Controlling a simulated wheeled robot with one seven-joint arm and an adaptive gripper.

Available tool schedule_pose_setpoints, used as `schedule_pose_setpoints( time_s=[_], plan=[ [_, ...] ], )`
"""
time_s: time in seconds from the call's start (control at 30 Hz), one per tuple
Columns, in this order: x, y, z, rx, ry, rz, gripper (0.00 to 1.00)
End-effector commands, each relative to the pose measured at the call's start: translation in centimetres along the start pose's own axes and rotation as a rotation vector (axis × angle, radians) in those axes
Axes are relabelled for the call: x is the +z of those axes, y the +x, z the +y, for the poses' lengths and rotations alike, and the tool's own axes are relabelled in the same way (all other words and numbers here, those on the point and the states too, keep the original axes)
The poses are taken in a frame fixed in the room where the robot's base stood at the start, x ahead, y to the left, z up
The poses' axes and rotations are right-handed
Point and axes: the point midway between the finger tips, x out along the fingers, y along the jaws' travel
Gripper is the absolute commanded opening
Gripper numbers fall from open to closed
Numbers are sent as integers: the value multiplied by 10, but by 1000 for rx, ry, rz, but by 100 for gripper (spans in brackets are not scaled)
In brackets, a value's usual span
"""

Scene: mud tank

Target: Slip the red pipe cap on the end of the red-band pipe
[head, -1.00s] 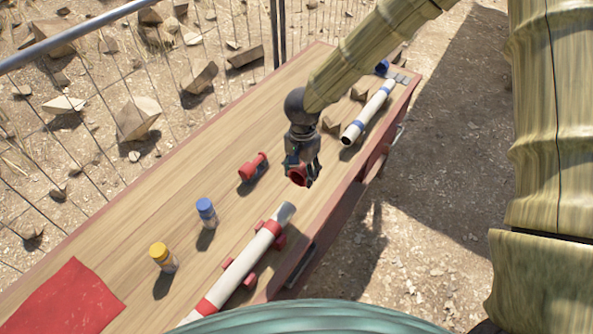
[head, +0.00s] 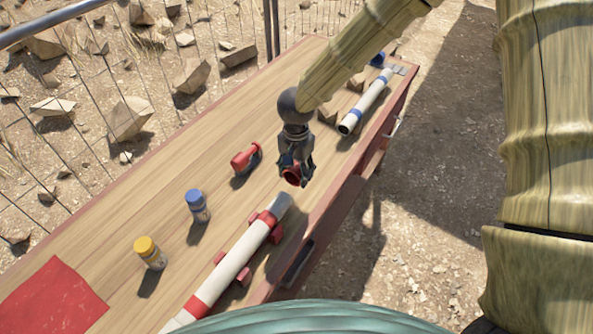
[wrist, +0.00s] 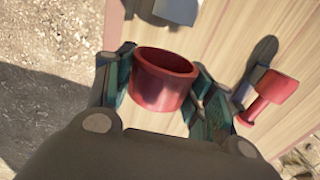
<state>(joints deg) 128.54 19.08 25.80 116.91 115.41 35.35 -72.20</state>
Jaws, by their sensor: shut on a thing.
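My gripper (head: 293,178) is shut on the red pipe cap (head: 291,175), above the workbench. In the wrist view the red cap (wrist: 163,80) sits between the two fingers, its round open mouth showing. The red-band pipe (head: 235,262) is white with red bands and a grey end (head: 281,203). It lies on red supports along the bench's front edge. The cap is just beyond the grey end and above it, apart from it. The pipe's near end is hidden behind my teal body.
A white pipe with blue bands (head: 367,101) lies at the far right. A red mat (head: 52,300) lies near left.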

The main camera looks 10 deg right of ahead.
Motion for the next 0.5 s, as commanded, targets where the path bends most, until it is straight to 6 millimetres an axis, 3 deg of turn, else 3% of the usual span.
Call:
schedule_pose_setpoints(
  time_s=[0.5],
  plan=[
    [5,35,0,-1,1,0,38]
  ],
)
